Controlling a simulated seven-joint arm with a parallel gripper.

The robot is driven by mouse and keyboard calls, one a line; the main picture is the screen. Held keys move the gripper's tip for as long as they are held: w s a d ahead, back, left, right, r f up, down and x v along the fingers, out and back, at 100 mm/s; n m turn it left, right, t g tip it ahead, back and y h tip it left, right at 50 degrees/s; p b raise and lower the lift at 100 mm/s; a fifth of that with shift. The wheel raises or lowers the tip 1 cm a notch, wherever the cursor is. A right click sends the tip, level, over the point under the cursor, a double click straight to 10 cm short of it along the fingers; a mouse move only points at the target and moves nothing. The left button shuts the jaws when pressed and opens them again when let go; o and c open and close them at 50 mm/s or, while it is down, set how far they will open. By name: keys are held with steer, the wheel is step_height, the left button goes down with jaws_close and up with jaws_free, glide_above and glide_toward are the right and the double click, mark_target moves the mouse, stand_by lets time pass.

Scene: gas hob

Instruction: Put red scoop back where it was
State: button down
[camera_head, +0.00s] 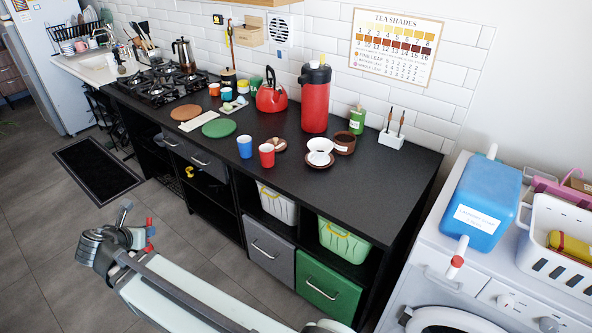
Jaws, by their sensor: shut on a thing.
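My gripper (136,222) is at the lower left, over the floor in front of the counter and apart from it. It is shut on a small red thing (150,232), which I take to be the red scoop. Only small red parts of it show beside the grey fingers, so its full shape and tilt are hidden. The black counter (340,192) runs behind my arm. I cannot make out an empty spot that clearly belongs to the scoop.
On the counter stand a red kettle (271,97), a red flask (315,100), blue (244,147) and red (267,156) cups, a green round mat (219,128) and a gas hob (160,85). The front right counter is clear. A washing machine (425,258) stands at right.

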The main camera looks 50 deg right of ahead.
steer(key=s+d+r+m+g, duration=0.2)
steer(key=s+d+m, duration=0.15)
steer(key=d, duration=1.05)
steer(key=s+d+r+m+g+y, duration=0.1)
steer(key=s+d+r+m+g, duration=0.3)
steer(key=d, duration=1.1)
steer(key=s+d+m+g, duration=0.15)
steer(key=s+d, duration=0.35)
steer(key=d, duration=0.9)
steer(key=s+d+r+m+y, duration=0.1)
steer(key=s+d+m+y, duration=0.15)
steer(key=s+d, duration=0.35)
steer(key=s+d+r+m+y, duration=0.1)
steer(key=s+d+m, duration=0.3)
steer(key=d, duration=0.5)
steer(key=t+y, duration=0.2)
steer(key=y, duration=0.2)
glide_above(305, 183)
steer(key=shift+f, duration=1.35)
steer(key=shift+m+h, duration=0.25)
steer(key=shift+w+f, duration=0.1)
steer(key=shift+f, duration=4.6)
steer(key=shift+f, duration=0.1)
